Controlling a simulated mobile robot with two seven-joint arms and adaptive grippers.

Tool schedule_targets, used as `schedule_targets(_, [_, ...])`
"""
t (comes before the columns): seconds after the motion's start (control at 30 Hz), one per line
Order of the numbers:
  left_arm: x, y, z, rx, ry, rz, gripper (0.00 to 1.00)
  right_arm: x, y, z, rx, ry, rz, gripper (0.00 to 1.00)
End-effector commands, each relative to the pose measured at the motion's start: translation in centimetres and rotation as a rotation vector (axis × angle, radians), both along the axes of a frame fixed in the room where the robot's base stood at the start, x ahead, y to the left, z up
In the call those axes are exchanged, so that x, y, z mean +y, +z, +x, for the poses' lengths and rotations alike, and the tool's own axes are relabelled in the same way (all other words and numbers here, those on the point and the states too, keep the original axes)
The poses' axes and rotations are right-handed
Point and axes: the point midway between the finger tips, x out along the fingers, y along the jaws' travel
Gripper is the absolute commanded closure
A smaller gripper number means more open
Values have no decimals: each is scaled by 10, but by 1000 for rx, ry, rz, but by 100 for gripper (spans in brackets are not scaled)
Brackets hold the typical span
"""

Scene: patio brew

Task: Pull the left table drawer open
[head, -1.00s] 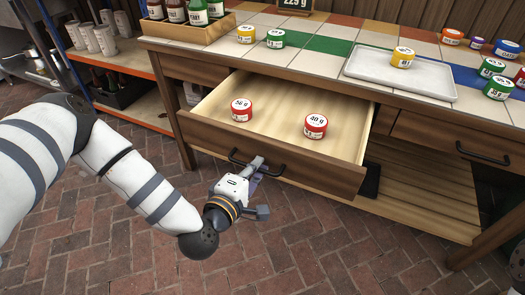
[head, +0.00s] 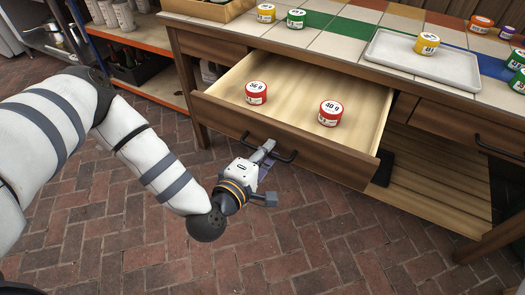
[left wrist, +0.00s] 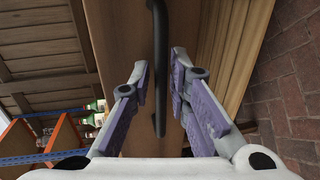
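The left table drawer (head: 232,112) stands well out from the table in the head view, with its inside exposed. A dark bar handle (head: 287,156) is on its wooden front. My left gripper (head: 268,148) is at this handle. In the left wrist view the handle (left wrist: 159,45) passes between the purple-padded fingers of the left gripper (left wrist: 161,80). Gaps show on both sides of the bar, so the fingers are around it but not closed on it. Two red-and-white tins, marked 56 g (head: 256,93) and 40 g (head: 330,113), stand upright in the drawer. My right gripper is not in view.
A white tray (head: 465,82) with a yellow tin (head: 427,44) stands on the tiled tabletop, among other tins. A closed drawer (head: 465,132) is to the right. An orange-edged shelf (head: 165,95) stands at the left. The brick floor (head: 320,245) before the drawer is clear.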

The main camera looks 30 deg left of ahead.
Motion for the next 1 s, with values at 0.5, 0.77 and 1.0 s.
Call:
schedule_targets(0.5, [4, 22, -109, 2, 0, -1, 83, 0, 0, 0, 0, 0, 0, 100])
schedule_targets(0.77, [4, 24, -115, 0, 1, -1, 83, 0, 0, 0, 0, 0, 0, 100])
schedule_targets(1.0, [3, 24, -115, 2, -2, 1, 83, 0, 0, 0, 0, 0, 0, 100])
